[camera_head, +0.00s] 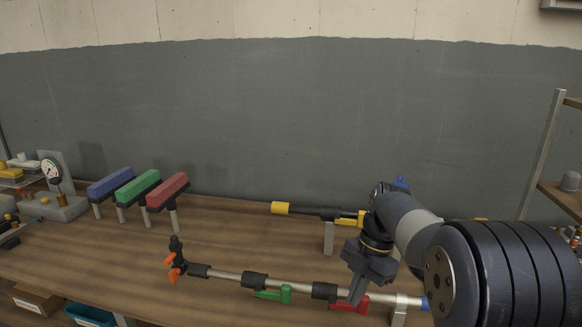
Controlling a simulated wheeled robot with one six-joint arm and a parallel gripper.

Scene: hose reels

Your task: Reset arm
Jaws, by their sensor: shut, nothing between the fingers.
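My arm reaches in from the right, its dark ribbed link large in the foreground. My gripper (357,292) points down and is shut and empty over the front pipe assembly. This assembly (229,276) is a silver tube with black sleeves, lying along the wooden bench. It has an orange-handled fitting (174,266) at its left end, and a green lever (275,294) and a red lever (349,303) along it. The fingertips overlap the tube in this view near the red lever; I cannot tell whether they touch.
The bench (225,232) has free room at centre left. Blue (111,183), green (138,188) and red (167,190) blocks stand on posts. A yellow-tipped tool (281,208) lies behind my wrist. A gauge stand (52,186) is at left, a shelf frame (544,150) at right.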

